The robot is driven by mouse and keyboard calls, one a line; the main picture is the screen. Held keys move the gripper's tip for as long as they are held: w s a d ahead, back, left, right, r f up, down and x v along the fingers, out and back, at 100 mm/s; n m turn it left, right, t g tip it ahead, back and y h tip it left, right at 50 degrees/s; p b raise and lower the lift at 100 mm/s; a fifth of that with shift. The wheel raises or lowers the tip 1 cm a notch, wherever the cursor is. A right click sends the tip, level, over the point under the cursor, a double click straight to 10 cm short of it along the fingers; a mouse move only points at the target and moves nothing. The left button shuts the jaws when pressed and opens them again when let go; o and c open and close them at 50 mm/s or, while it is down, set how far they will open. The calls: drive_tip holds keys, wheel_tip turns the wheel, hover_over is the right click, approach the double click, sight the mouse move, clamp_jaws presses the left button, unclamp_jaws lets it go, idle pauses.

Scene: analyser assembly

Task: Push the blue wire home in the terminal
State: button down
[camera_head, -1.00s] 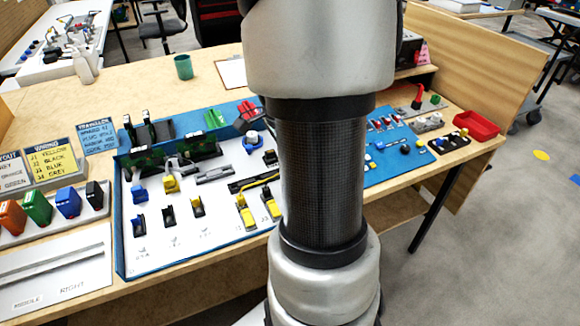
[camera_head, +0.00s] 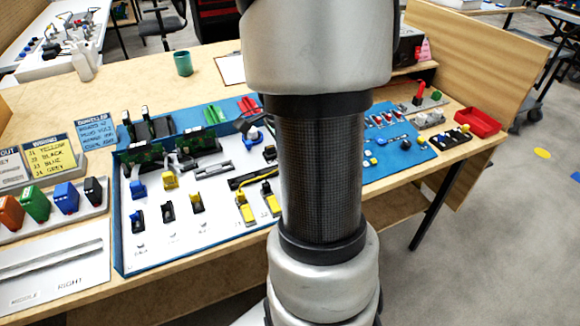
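I cannot make out a blue wire for certain in the head view. A white assembly board (camera_head: 215,240) with blue edges lies on the bench and carries several small connectors and terminals. A small blue part (camera_head: 138,191) stands near its left side, and a black terminal with a blue top (camera_head: 137,216) is just below it. Beside these are a black terminal (camera_head: 168,212) and a black and yellow one (camera_head: 197,203). A yellow wire (camera_head: 258,178) runs to yellow blocks at the right. My arm hides the board's right part. My gripper is not visible.
A rack with orange, green, blue and black blocks (camera_head: 67,198) stands at left, behind a white labelled plate (camera_head: 55,268). At right are a blue mat (camera_head: 400,160) and a red bin (camera_head: 478,122).

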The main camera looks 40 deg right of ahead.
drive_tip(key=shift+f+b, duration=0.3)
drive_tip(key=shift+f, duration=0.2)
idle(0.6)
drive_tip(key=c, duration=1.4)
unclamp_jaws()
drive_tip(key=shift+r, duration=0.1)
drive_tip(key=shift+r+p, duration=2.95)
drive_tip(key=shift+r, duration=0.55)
